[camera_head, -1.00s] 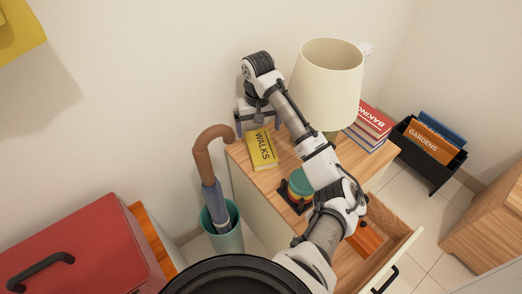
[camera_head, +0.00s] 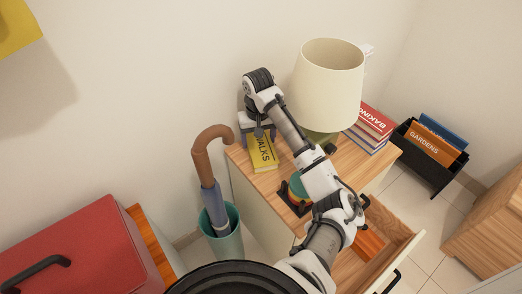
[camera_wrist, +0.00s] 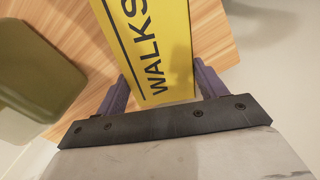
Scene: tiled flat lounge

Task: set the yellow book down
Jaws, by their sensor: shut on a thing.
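The yellow book (camera_head: 263,156), marked "WALKS", lies flat at the left back corner of the wooden cabinet top (camera_head: 277,172). My gripper (camera_head: 259,132) is over its far end, reaching down from above. In the wrist view my gripper (camera_wrist: 160,72) has one dark finger along each long side of the yellow book (camera_wrist: 165,40) and is shut on it. The wood top shows around the book there. I cannot tell whether the book's underside fully touches the wood.
A lamp (camera_head: 328,85) stands right of the book, stacked books (camera_head: 370,128) beyond it. A round teal-topped object (camera_head: 300,186) sits on a dark stand. An open drawer (camera_head: 398,245) juts out in front. An umbrella (camera_head: 212,180) stands in a teal bin (camera_head: 226,240) at left.

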